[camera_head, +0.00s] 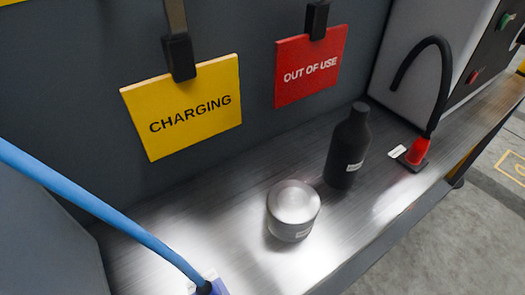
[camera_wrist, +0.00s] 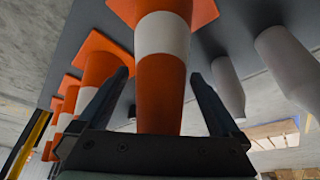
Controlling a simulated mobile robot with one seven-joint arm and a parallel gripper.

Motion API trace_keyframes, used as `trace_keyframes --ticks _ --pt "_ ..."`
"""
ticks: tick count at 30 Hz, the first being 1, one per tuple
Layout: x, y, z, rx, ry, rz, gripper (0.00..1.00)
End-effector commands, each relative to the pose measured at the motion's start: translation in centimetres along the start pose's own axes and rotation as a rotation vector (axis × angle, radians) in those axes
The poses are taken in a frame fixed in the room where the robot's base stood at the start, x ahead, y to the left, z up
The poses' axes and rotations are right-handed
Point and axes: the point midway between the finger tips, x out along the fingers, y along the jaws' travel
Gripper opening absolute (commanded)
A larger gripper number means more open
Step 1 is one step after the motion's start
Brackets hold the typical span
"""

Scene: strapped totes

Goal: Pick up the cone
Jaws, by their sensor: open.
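An orange cone with a white band (camera_wrist: 162,95) shows in the middle of the wrist view. Its orange square base is at the top of the picture and its body narrows downward toward my gripper. My gripper (camera_wrist: 160,75) is open, with one dark finger on each side of the cone's body. I cannot tell whether either finger touches it. The cone's narrow end is partly hidden behind the gripper body. Neither the cone nor my gripper shows in the head view.
More orange cones (camera_wrist: 104,66) stand in a row at the left in the wrist view. Pale rounded posts (camera_wrist: 228,86) are close on the right. The head view shows a metal shelf (camera_head: 180,225) with a round tin (camera_head: 293,212), a dark bottle (camera_head: 348,148) and a blue cable (camera_head: 95,205).

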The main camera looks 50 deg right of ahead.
Motion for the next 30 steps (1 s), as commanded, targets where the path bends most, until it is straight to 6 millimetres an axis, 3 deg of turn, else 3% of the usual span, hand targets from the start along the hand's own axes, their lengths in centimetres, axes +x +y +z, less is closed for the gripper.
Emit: trace_keyframes --ticks 8,24,30 --pt "0.23 -0.05 -0.06 0.000 0.001 -0.001 1.00" --pt "0.23 -0.05 -0.02 0.000 0.001 -0.001 0.03" --pt "0.15 -0.10 -0.16 0.000 0.004 -0.002 0.00"
